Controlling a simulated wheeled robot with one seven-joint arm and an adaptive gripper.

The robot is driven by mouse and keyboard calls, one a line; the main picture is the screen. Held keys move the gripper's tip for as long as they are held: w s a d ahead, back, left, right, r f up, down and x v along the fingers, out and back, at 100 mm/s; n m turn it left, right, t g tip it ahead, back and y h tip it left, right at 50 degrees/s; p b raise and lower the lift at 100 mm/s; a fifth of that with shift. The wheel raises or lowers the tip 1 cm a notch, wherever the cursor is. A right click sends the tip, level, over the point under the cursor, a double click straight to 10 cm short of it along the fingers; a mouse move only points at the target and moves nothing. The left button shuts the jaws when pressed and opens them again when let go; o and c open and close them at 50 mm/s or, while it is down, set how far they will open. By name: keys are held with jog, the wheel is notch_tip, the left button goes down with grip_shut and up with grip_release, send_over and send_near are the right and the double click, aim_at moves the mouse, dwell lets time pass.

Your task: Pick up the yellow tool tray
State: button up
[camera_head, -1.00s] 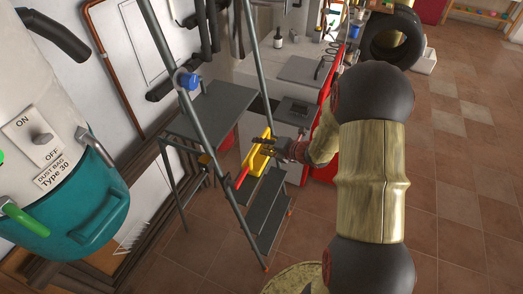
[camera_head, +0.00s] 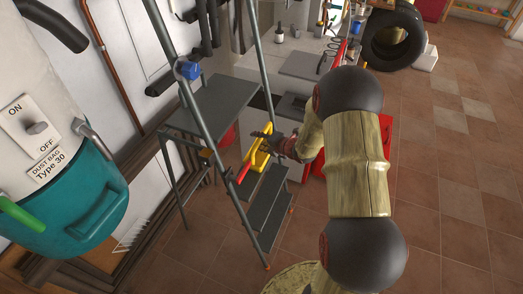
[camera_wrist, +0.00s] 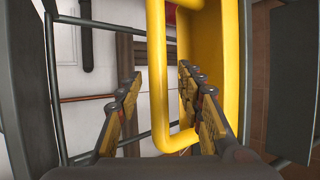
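The yellow tool tray (camera_head: 256,161) is at the ladder's steps in the head view, with a red item (camera_head: 243,172) at its near end. My gripper (camera_head: 262,141) is at the tray's far end, with its fingers pointing left. In the wrist view the yellow tray (camera_wrist: 225,60) fills the upper right, and its rounded yellow bar (camera_wrist: 157,75) runs down between my fingers. My gripper (camera_wrist: 160,98) is open there, one finger left of the bar and the other to its right, over the tray. I see a gap between the left finger and the bar; contact on the right is unclear.
The grey stepladder (camera_head: 215,105) has rails close around the tray. A teal and white dust collector (camera_head: 75,200) stands at the left. A red cabinet (camera_head: 387,130) is behind my arm. The tiled floor at the right (camera_head: 460,200) is clear.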

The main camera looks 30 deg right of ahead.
jog(key=shift+r, duration=0.1)
jog(key=shift+c, duration=0.4)
grip_shut()
dwell(0.6)
